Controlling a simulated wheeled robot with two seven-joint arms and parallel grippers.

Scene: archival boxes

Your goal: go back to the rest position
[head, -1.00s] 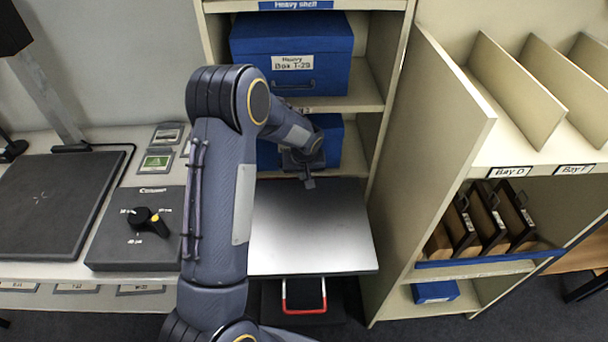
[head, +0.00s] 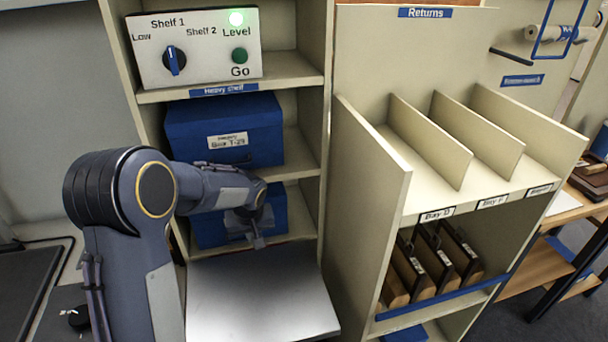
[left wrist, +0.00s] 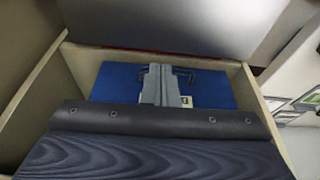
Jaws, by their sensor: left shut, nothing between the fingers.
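My left arm comes in from the left in the head view. Its gripper (head: 257,240) is in front of the lower blue box (head: 292,212) on the shelf unit, above the back of the metal platform (head: 262,295). In the left wrist view the gripper (left wrist: 157,70) shows with its fingers together and nothing between them. The lower blue box (left wrist: 118,82) lies behind the fingers there; I cannot tell whether they touch it. My forearm hides part of this box in the head view. My right gripper is not in view.
Blue box T-29 (head: 226,130) stands on the shelf above. A control panel (head: 195,48) with a knob and a lit green lamp is on top. The beige Returns rack (head: 372,190) with dividers stands right of the platform. Brown folders (head: 432,262) stand in its lower bay.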

